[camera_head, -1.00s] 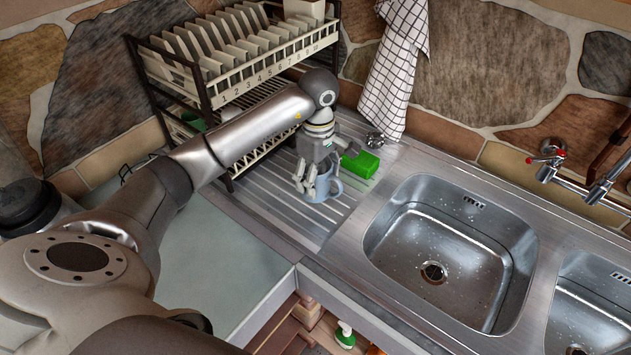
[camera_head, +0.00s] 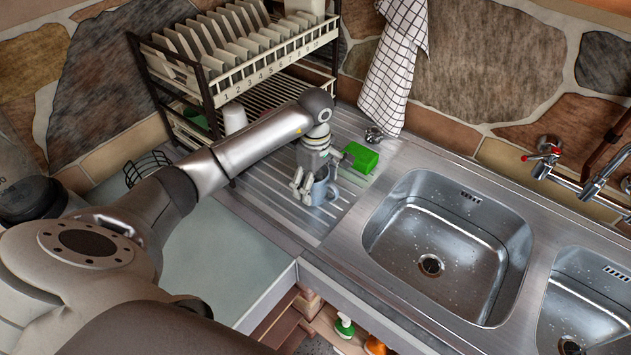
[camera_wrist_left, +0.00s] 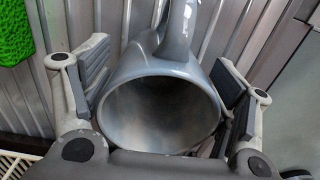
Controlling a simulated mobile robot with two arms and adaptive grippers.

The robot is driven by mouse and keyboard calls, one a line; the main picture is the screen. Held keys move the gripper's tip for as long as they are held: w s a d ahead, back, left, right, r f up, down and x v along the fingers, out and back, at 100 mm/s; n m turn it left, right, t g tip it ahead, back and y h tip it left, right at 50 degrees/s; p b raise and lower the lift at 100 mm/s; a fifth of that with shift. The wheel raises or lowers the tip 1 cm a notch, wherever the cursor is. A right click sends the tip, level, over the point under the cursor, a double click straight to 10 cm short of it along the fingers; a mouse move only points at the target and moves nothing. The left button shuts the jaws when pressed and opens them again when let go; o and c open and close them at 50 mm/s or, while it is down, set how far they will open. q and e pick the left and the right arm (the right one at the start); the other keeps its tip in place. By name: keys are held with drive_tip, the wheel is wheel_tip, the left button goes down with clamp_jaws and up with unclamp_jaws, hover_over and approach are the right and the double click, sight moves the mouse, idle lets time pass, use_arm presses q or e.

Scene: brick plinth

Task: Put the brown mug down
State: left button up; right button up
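The mug (camera_head: 321,192) looks blue-grey, not brown. My right gripper is not in view.
A green sponge-like block (camera_head: 361,157) lies just behind the mug. A dish rack (camera_head: 240,84) with plates stands at the back left. The sink basin (camera_head: 450,245) is to the right. The draining board in front is clear.

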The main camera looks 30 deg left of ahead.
use_arm(q)
drive_tip(key=shift+r, duration=0.1)
idle(0.3)
drive_tip(key=shift+w+r, duration=0.1)
drive_tip(key=shift+r, duration=0.25)
wheel_tip(320, 180, up, 11)
drive_tip(key=b, duration=0.3)
drive_tip(key=shift+r, duration=0.15)
